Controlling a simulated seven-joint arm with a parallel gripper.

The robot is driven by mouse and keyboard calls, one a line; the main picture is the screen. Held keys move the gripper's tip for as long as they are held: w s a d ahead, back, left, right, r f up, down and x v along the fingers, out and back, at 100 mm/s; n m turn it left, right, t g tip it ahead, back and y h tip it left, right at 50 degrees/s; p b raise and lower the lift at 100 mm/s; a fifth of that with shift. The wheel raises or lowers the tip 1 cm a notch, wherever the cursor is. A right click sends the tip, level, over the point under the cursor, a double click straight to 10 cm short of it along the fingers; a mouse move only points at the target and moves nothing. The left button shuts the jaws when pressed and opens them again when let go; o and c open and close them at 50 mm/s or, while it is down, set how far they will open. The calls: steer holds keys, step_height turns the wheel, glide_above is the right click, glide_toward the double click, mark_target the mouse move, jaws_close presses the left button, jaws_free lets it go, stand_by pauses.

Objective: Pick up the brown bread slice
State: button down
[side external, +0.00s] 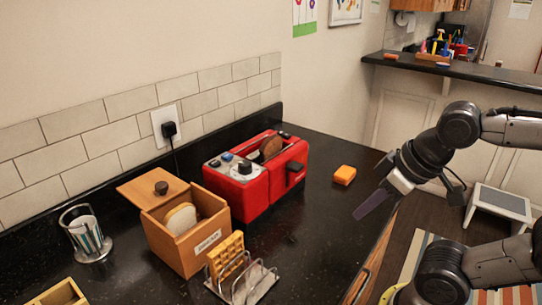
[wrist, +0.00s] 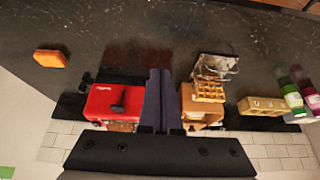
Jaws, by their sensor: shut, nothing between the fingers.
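A brown bread slice (side external: 271,147) stands upright in the slot of the red toaster (side external: 262,189), its top edge showing above the slot. The toaster also shows in the wrist view (wrist: 104,102); I cannot make out the slice clearly there. My gripper (side external: 370,206) is shut and empty, in the air to the right of the toaster, near the counter's edge and well apart from the slice. Its dark fingers (wrist: 158,92) are together in the wrist view.
A wooden bread box (side external: 185,250) holding pale bread stands left of the toaster. A wire rack (side external: 255,287) with waffle-like pieces is in front. An orange sponge (side external: 344,175) lies right of the toaster. A glass (side external: 86,235) stands far left. The tiled wall is behind.

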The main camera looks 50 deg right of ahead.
steer(key=c, duration=1.5)
jaws_free()
steer(key=shift+c, duration=0.2)
steer(key=o, duration=0.8)
